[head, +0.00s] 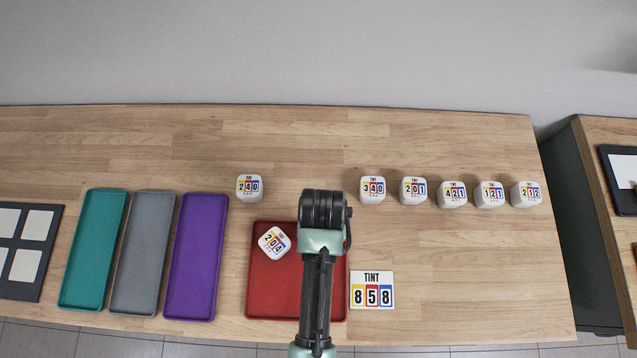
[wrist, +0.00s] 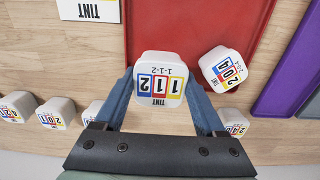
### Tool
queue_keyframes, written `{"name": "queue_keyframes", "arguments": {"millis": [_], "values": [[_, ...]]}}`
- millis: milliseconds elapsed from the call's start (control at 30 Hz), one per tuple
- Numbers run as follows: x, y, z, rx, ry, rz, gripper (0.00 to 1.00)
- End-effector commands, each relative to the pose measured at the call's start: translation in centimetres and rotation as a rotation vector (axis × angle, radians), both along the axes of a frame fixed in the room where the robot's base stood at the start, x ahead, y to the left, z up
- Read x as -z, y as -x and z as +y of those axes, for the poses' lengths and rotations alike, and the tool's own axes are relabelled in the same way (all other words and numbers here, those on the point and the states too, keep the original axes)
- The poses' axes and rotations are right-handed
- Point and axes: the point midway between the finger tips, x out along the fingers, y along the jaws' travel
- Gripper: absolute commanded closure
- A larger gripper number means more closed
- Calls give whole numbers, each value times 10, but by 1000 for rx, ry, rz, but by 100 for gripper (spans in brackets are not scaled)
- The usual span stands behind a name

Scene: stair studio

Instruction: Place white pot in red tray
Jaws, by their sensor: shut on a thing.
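My gripper (wrist: 160,82) is shut on a white pot (wrist: 160,75) whose lid reads TINT 112, seen upside down in the wrist view. The held pot overlaps the back edge of the red tray (head: 268,298); its height above it is hard to tell. In the head view my arm hides this pot and the tray's right part. Another white pot (head: 273,241), marked 204, sits turned at an angle in the tray's back left. It also shows in the wrist view (wrist: 222,68), right of the held pot, with a gap. The red tray shows there too (wrist: 220,25).
A white pot marked 240 (head: 249,187) stands behind the tray. Several more stand in a row (head: 413,190) at the right. A TINT 858 card (head: 371,290) lies right of the tray. Purple (head: 196,258), grey (head: 143,255) and teal (head: 92,250) trays lie empty at the left.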

Motion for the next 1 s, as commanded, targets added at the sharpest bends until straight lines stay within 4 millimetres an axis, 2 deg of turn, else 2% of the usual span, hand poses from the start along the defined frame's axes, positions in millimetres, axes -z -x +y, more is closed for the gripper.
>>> {"name": "queue_keyframes", "arguments": {"millis": [400,833,867,1000], "values": [[48,0,0,0,0,1,88],[55,0,0,0,0,-1,88],[55,0,0,0,0,0,24],[54,0,0,0,0,0,0]]}}
